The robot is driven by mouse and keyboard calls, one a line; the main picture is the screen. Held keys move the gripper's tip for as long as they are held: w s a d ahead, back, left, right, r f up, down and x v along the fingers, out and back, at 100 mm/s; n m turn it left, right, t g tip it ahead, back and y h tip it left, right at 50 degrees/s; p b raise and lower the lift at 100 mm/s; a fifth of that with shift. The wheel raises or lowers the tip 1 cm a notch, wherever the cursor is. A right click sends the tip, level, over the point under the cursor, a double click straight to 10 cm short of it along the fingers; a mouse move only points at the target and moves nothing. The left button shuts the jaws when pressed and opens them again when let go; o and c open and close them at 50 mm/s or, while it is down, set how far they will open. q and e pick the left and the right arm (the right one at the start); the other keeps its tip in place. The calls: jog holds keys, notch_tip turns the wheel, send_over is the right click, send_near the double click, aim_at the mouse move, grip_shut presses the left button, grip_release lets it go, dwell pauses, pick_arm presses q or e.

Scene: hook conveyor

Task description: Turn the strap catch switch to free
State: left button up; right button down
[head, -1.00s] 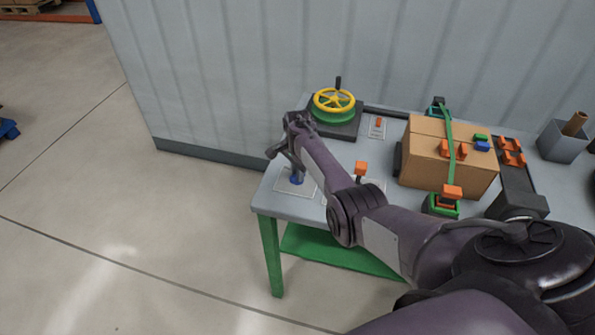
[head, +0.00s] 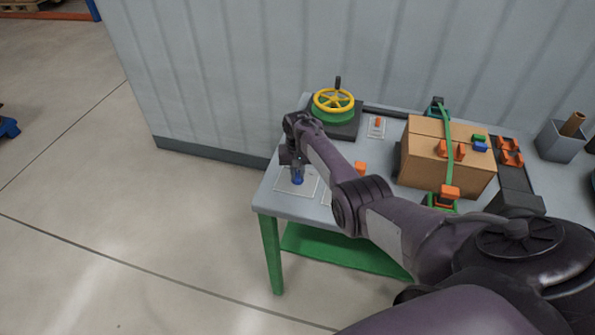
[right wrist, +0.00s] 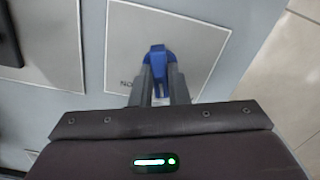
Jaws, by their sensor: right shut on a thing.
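A blue switch knob (head: 298,180) stands on a pale square plate (head: 310,187) at the table's front left corner. My right gripper (head: 297,172) points down over it. In the right wrist view the two fingers are shut on the blue knob (right wrist: 157,58), one on each side. Its plate (right wrist: 205,45) carries dark lettering, mostly hidden by the gripper, so I cannot read the label. An orange switch (head: 360,167) stands to the right, partly behind my right arm. Another small orange switch (head: 378,122) sits on a plate farther back. My left gripper is not in view.
A yellow handwheel (head: 334,101) on a green and black base stands at the back left of the table. A cardboard box (head: 425,160) with a green strap (head: 451,160) over it is to the right. A grey bin (head: 561,142) stands at the far right.

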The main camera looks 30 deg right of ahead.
aim_at(298, 173)
jog(key=n, duration=0.5)
jog(key=shift+n, duration=0.3)
dwell(0.4)
jog(key=c, duration=1.4)
grip_release()
jog(key=shift+r, duration=0.1)
jog(key=shift+r, duration=0.25)
notch_tip(298, 173, up, 7)
jog(key=shift+r, duration=0.1)
